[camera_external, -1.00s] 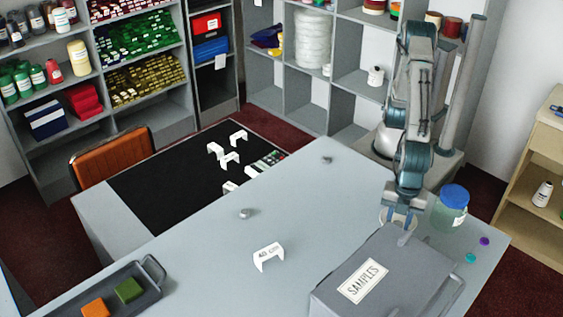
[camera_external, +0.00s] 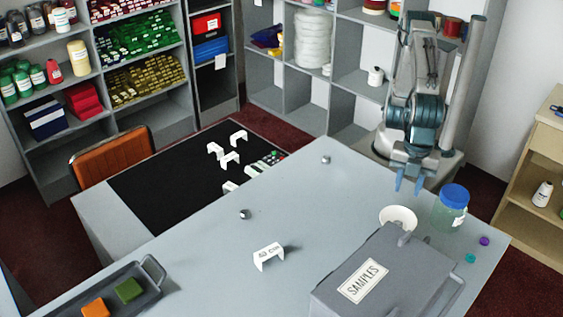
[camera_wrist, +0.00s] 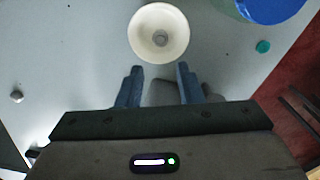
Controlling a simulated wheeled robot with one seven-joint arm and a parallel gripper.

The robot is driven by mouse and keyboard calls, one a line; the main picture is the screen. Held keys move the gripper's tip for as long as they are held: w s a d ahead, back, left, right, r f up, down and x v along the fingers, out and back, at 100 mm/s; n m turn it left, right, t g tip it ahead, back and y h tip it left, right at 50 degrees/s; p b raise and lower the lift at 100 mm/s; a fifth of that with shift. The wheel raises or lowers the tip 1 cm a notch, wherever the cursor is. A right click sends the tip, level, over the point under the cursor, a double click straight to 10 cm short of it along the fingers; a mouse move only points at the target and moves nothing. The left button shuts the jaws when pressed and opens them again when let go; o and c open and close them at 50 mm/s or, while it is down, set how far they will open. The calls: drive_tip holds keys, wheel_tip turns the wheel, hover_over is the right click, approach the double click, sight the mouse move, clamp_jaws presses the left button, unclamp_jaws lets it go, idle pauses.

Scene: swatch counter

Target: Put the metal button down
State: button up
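A small grey round thing, which looks like a metal button (camera_wrist: 160,39), lies inside a white bowl (camera_wrist: 142,45) in the wrist view. In the external view the bowl (camera_external: 386,216) stands between the grey SAMPLES box and the jar. My gripper (camera_external: 408,188) is above and behind the bowl, clear of it. In the wrist view its blue fingers (camera_wrist: 160,72) are apart with nothing between them. Two more metal buttons lie on the counter, one near the middle (camera_external: 244,214) and one near the back edge (camera_external: 326,159).
A blue-lidded jar (camera_external: 450,210) stands right of the bowl. The SAMPLES box (camera_external: 335,292) is in front of it. A teal button (camera_external: 470,258) and a purple button (camera_external: 484,241) lie at the right. A white label stand (camera_external: 268,255) is mid-counter.

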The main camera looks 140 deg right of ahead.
drive_tip(key=s+d+r+m+t, duration=0.1)
drive_tip(key=s+d, duration=0.2)
drive_tip(key=d, duration=0.5)
drive_tip(key=s+d+m, duration=0.1)
drive_tip(key=s+d, duration=0.2)
drive_tip(key=d, duration=0.4)
drive_tip(key=s+d+f+m+t, duration=0.2)
drive_tip(key=s+d+f, duration=0.3)
drive_tip(key=s+d, duration=0.6)
drive_tip(key=shift+s, duration=0.65)
drive_tip(key=shift+o, duration=0.4)
drive_tip(key=o, duration=0.3)
